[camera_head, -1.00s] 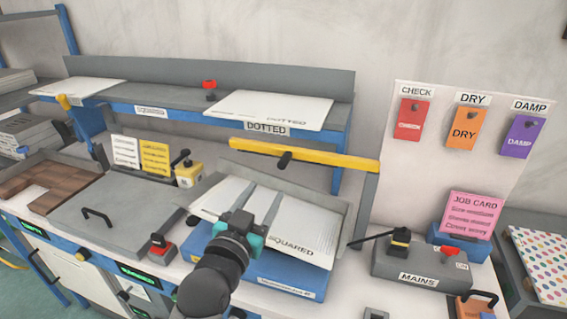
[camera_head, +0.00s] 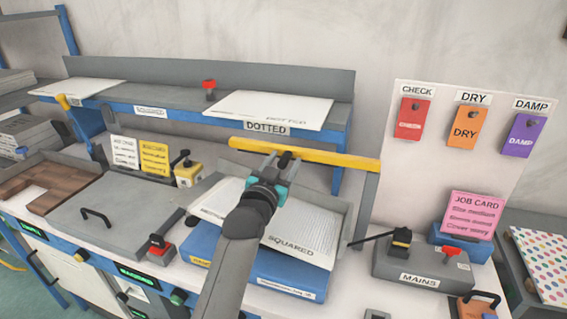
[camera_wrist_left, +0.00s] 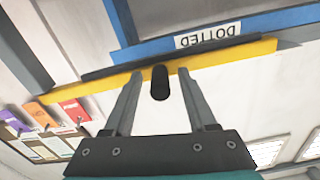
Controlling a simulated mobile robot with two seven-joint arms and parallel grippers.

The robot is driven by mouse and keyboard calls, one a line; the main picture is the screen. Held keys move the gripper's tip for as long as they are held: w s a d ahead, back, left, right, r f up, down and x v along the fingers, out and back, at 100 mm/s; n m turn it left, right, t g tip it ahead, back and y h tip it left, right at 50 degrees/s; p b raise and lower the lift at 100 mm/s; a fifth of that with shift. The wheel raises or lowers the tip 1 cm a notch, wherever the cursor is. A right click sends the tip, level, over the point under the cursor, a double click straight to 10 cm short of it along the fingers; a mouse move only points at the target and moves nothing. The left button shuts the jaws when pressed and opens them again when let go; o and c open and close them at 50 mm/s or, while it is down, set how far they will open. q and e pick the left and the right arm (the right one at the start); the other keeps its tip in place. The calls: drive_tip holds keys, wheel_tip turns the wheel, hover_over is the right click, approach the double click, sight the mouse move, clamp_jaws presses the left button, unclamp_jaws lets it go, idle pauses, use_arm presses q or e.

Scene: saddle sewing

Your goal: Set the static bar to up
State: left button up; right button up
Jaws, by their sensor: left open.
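The static bar is a long yellow bar (camera_head: 335,159) above the blue-based paper tray, sloping slightly down to the right in the head view. A short black handle sticks out of it; in the wrist view this handle (camera_wrist_left: 159,83) shows between my fingers. My left gripper (camera_head: 284,158) is at the bar's handle, open, with one finger on each side of it. A gap shows between the handle and each finger in the wrist view. The yellow bar (camera_wrist_left: 225,60) crosses just beyond the fingertips. My right gripper is not in view.
Below the bar, printed sheets marked SQUARED (camera_head: 310,225) lie on a blue-based tray (camera_head: 250,268). Behind it is a shelf with a DOTTED sheet (camera_head: 265,108). A grey MAINS box (camera_head: 420,268) with a black lever stands right, beside the bar's grey post (camera_head: 366,205).

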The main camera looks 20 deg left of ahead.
use_arm(q)
drive_tip(key=shift+w, duration=0.1)
clamp_jaws()
idle(0.4)
idle(1.0)
